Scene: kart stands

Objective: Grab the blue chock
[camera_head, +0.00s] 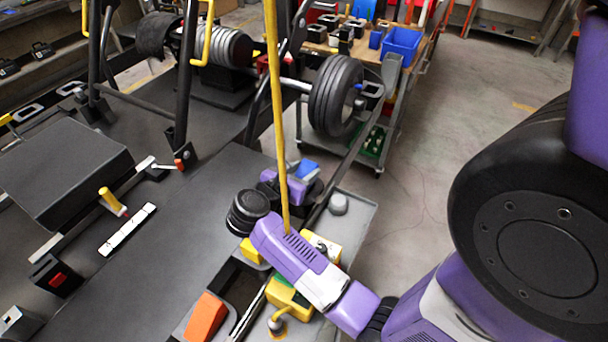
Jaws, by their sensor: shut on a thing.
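A small blue block (308,168), which looks like the blue chock, shows just beyond the purple end of my arm. My gripper (301,178) is small in view and partly hidden by my wrist and the yellow pole. It appears shut on the blue chock, with the chock's upper part showing. The exact finger contact is hidden. I cannot tell whether the chock is clear of the grey surface below it.
A yellow pole (275,90) crosses the view close to my arm. An orange block (206,318) and yellow parts (287,297) lie by the grey tray (357,218). A wheel (335,97) stands behind, near a cart with a blue bin (402,44). Floor at right is clear.

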